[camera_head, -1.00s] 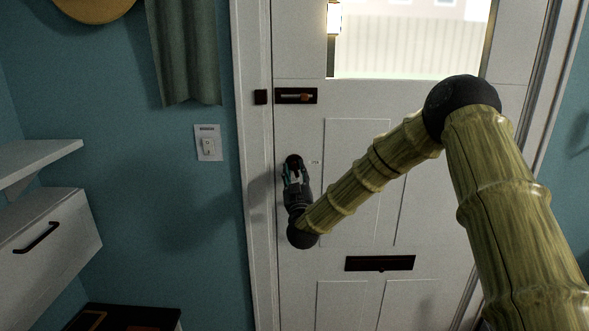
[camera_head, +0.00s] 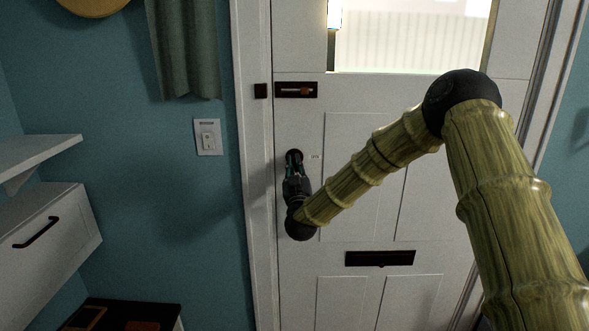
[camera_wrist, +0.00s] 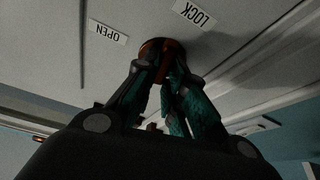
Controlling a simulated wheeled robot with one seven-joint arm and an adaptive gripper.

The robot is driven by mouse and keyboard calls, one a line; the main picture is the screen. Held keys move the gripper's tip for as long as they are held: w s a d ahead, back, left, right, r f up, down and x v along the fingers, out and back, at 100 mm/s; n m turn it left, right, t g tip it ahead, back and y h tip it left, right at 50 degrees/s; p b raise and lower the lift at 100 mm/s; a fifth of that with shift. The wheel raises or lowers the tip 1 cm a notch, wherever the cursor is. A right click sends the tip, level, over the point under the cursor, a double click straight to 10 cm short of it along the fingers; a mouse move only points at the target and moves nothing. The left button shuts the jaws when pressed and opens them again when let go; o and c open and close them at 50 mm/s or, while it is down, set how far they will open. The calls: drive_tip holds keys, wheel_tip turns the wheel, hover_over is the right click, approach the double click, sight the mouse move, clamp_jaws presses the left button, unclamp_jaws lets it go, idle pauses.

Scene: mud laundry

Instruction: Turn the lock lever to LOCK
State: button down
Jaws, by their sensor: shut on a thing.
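The lock lever (camera_wrist: 162,47) is a reddish-brown piece on a dark round base on the white door. In the wrist view it sits between my gripper's fingertips, which hide much of it, so its exact angle is hard to tell. My gripper (camera_wrist: 166,72) is shut on it. A LOCK label (camera_wrist: 195,13) is just right of the lever in the wrist view, and an OPEN label (camera_wrist: 107,33) is to its left; both read upside down. In the head view my gripper (camera_head: 294,165) covers most of the lock near the door's left edge.
A dark slide bolt (camera_head: 296,90) is above the lock and a mail slot (camera_head: 380,258) is below. A light switch (camera_head: 207,137) is on the teal wall to the left. A white cabinet (camera_head: 60,230) stands further left.

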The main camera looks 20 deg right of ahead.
drive_tip(key=m+b, duration=0.1)
drive_tip(key=m+h+b, duration=0.1)
drive_tip(key=shift+a+f+b, duration=0.1)
drive_tip(key=shift+f+b, duration=0.15)
drive_tip(key=shift+b, duration=0.05)
drive_tip(key=shift+r+m+h+b, duration=0.15)
drive_tip(key=shift+m+h+b, duration=0.5)
drive_tip(key=shift+m, duration=0.25)
drive_tip(key=shift+r, duration=0.1)
drive_tip(key=c, duration=1.5)
unclamp_jaws()
drive_tip(key=v, duration=1.2)
drive_tip(key=shift+r, duration=0.1)
